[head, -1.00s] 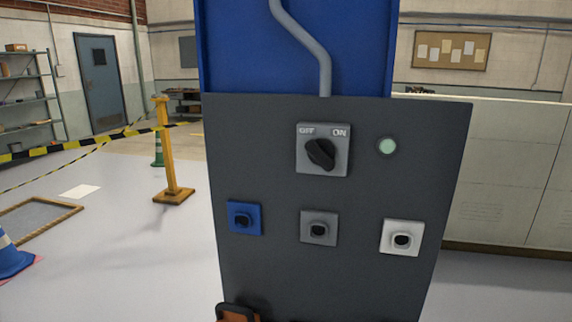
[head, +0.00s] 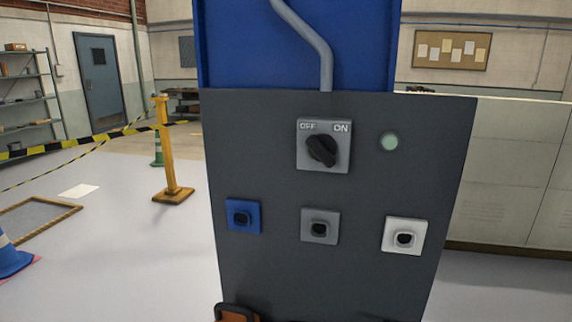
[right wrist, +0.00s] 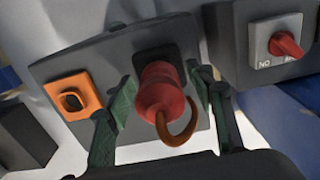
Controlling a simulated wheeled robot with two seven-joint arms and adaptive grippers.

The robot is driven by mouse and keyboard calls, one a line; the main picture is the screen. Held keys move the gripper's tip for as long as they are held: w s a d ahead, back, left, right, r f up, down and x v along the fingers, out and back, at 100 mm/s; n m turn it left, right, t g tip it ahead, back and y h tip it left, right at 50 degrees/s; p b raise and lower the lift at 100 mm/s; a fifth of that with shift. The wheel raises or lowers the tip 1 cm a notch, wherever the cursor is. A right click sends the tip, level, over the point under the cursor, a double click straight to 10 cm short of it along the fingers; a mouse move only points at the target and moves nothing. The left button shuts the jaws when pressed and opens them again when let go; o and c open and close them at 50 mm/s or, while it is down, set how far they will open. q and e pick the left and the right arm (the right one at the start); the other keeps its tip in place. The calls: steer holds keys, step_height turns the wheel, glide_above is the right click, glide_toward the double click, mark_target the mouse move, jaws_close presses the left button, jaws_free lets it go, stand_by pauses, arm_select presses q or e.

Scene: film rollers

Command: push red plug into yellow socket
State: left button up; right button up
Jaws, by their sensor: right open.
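In the right wrist view, a red plug (right wrist: 160,92) with an orange-brown loop at its near end sits against a dark fitting on a grey panel (right wrist: 50,72). My right gripper (right wrist: 157,95) is open, its green-padded fingers on either side of the plug; I cannot tell whether they touch it. An orange socket (right wrist: 73,98) is left of the plug. I see no clearly yellow socket. In the head view, a dark grey panel (head: 270,275) holds a blue socket (head: 254,206), a grey socket (head: 307,215) and a white socket (head: 418,226). My left gripper is not in view.
The head-view panel has an OFF/ON switch (head: 313,157) and a pale green lamp (head: 390,142). A red-knobbed switch (right wrist: 282,44) is right of the plug. A yellow post (head: 168,150) with striped tape stands at left. Floor around the post is mostly open.

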steer(key=shift+c, duration=0.3)
stand_by(0.5)
jaws_close()
stand_by(0.5)
steer(key=shift+r, duration=0.1)
steer(key=shift+r+p, duration=1.3)
steer(key=shift+r, duration=1.65)
